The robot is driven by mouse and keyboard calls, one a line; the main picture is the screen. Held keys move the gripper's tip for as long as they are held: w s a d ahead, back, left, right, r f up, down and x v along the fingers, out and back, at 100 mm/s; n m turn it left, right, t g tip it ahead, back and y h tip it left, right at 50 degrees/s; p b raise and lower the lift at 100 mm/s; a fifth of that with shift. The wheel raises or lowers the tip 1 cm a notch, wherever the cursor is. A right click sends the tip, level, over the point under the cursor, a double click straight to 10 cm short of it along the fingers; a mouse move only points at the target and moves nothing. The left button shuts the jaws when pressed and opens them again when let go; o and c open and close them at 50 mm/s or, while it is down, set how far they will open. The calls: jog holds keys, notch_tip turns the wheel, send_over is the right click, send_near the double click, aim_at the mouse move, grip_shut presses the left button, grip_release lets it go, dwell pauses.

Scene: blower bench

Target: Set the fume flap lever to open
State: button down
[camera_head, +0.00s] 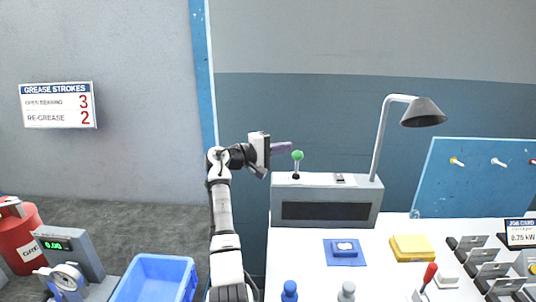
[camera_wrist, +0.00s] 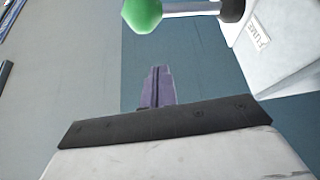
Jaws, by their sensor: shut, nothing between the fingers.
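The fume flap lever (camera_head: 297,157) has a green ball knob on a short metal stem and stands nearly upright on top of the grey box (camera_head: 376,201). In the wrist view its green knob (camera_wrist: 141,14) is at the top, with the stem running right to a dark base. A label reading FUME (camera_wrist: 258,31) is beside that base. My gripper (camera_head: 287,148) has purple fingers, shut and empty. Its tips are just left of the knob in the head view. In the wrist view the fingertips (camera_wrist: 159,72) are below the knob with a gap between them.
A small fitting (camera_head: 345,179) sits on the box top, and a lamp (camera_head: 424,112) rises at its right end. The white bench (camera_head: 300,260) holds a blue pad (camera_head: 331,259), a yellow block (camera_head: 412,248) and a red-handled lever (camera_head: 429,276). A blue crate (camera_head: 158,262) is at lower left.

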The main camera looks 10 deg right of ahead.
aim_at(297, 163)
jog(key=shift+s+d+b, duration=0.15)
jog(key=shift+s+b, duration=0.2)
jog(key=shift+s, duration=1.6)
jog(key=shift+s+p, duration=0.4)
jog(key=shift+s, duration=0.05)
jog(key=shift+s+a+r, duration=0.15)
jog(key=shift+s+a, duration=0.15)
jog(key=shift+s, duration=0.25)
jog(key=shift+w+f, duration=0.15)
jog(key=shift+f, duration=0.05)
